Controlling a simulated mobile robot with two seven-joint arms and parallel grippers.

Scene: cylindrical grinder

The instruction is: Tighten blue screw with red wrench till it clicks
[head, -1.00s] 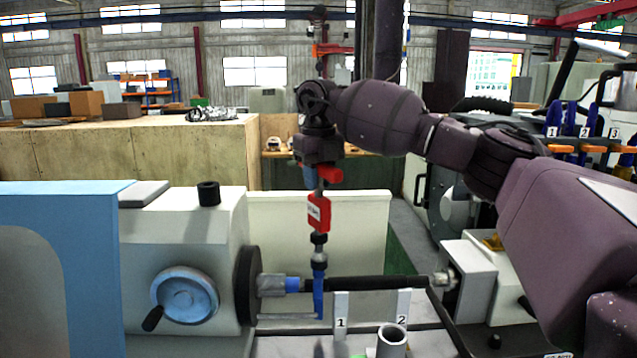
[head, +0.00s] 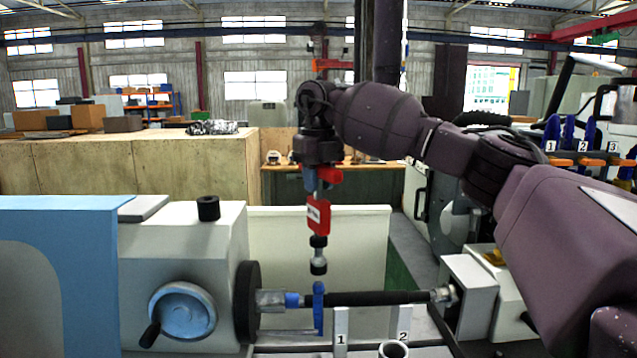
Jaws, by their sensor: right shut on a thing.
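The red wrench (head: 318,216) hangs upright from my right gripper (head: 321,181), which is shut on its upper end. Its dark socket tip (head: 318,267) points down, just above the top of an upright blue part (head: 318,308) on the grinder's work spindle line. The blue screw seems to be at the top of this blue part, but it is too small to make out clearly. The socket looks lined up over it with a small gap. My left gripper is out of view.
A dark horizontal bar (head: 375,298) runs right from the blue part to the tailstock (head: 470,297). Stands labelled 1 (head: 341,325) and 2 (head: 403,320) are in front of it. The headstock with its handwheel (head: 183,310) is at left. Blue clamps (head: 568,132) hang at right.

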